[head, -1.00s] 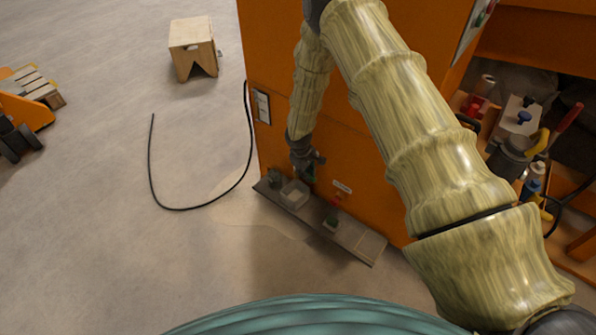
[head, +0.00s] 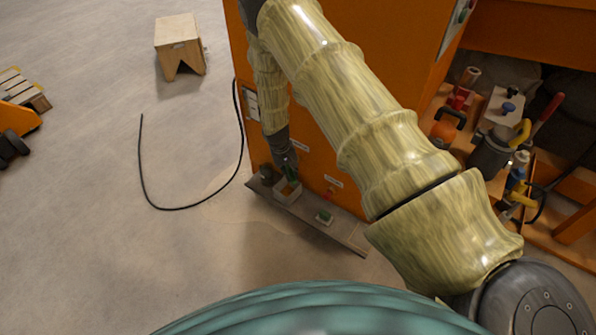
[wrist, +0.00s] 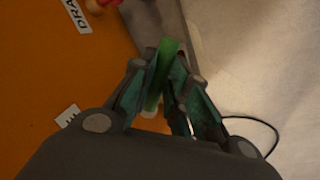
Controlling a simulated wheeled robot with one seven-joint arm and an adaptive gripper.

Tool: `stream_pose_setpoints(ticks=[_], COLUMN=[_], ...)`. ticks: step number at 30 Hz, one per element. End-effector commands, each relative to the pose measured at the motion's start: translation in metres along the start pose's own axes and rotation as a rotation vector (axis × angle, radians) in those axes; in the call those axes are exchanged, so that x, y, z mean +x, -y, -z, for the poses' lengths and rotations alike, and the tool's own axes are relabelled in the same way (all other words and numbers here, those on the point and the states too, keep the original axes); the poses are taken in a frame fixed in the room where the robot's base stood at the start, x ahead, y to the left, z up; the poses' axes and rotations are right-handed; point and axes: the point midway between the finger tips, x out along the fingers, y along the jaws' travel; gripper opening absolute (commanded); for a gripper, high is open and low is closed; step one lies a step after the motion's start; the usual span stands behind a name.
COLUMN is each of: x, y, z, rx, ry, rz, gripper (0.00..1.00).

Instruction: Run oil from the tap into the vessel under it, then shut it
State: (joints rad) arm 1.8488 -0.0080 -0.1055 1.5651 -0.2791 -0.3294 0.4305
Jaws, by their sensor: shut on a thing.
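My gripper (head: 289,168) is low against the orange cabinet front, above the ledge. In the wrist view its fingers (wrist: 163,85) are closed around a slim green bar, which looks like a tap handle (wrist: 165,65). The tap's body and spout are mostly hidden by the gripper. A pale square vessel (head: 287,192) stands on the ledge just below the gripper. Its inside is too small and shaded to tell whether oil is in it or running.
A red tap (head: 328,194) sits to the right under a white label (head: 333,181). A black hose (head: 180,209) lies on open floor at left.

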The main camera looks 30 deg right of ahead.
Motion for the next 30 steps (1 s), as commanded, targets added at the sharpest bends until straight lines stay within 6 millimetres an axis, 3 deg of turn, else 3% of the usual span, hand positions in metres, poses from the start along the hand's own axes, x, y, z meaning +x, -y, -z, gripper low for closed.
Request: stream_pose_setpoints(ticks=[15,16,19,30], x=[-0.0029,-0.0029,-0.0028,-0.0041], y=[0.0092,0.0092,0.0091,0.0085], z=[0.0037,0.0037,0.0035,0.0024], rx=[0.008,0.008,0.008,0.008], ry=[-0.002,-0.002,-0.001,0.001], rz=[0.0,0.0,0.0,-0.001], gripper=[0.0,0.18,0.36,0.38])
